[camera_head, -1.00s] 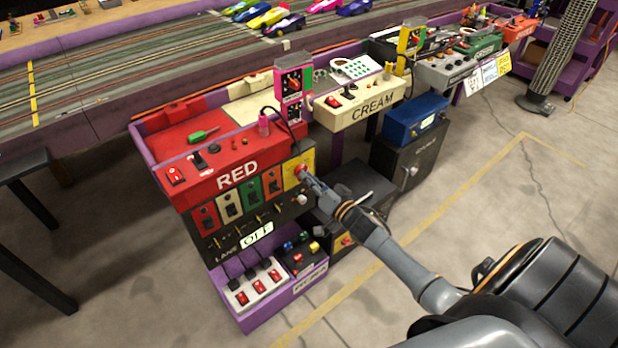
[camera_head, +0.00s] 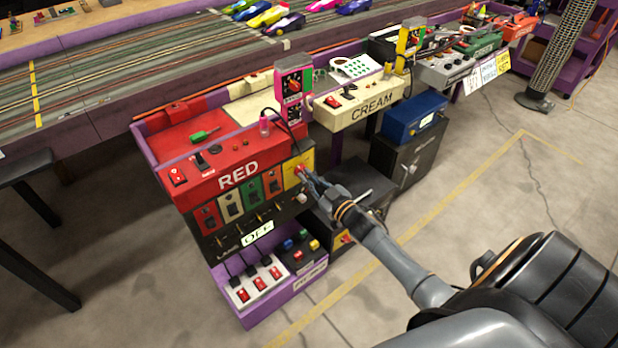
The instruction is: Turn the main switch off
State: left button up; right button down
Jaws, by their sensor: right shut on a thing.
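A red switch knob (camera_head: 300,171) sits on a yellow plate (camera_head: 291,178) at the right end of the panel under the RED station. My right gripper (camera_head: 305,175) reaches in from the lower right and is shut on this red knob. Its fingertips cover part of the knob, so its exact angle is hard to tell. A small OFF sign (camera_head: 257,234) is on the lower part of the panel. My left gripper is not in view.
The red station (camera_head: 225,150) and CREAM station (camera_head: 360,108) stand along the slot track (camera_head: 130,65). A dark box with a yellow plate and red knob (camera_head: 344,238) is under my right forearm. Red rocker switches (camera_head: 258,284) sit on a purple shelf.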

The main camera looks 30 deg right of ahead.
jog(key=n, duration=0.2)
jog(key=shift+n, duration=0.3)
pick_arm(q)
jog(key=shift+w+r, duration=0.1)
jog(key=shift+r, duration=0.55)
pick_arm(e)
jog(key=n, duration=0.3)
jog(key=c, duration=1.4)
grip_release()
jog(key=shift+c, duration=0.2)
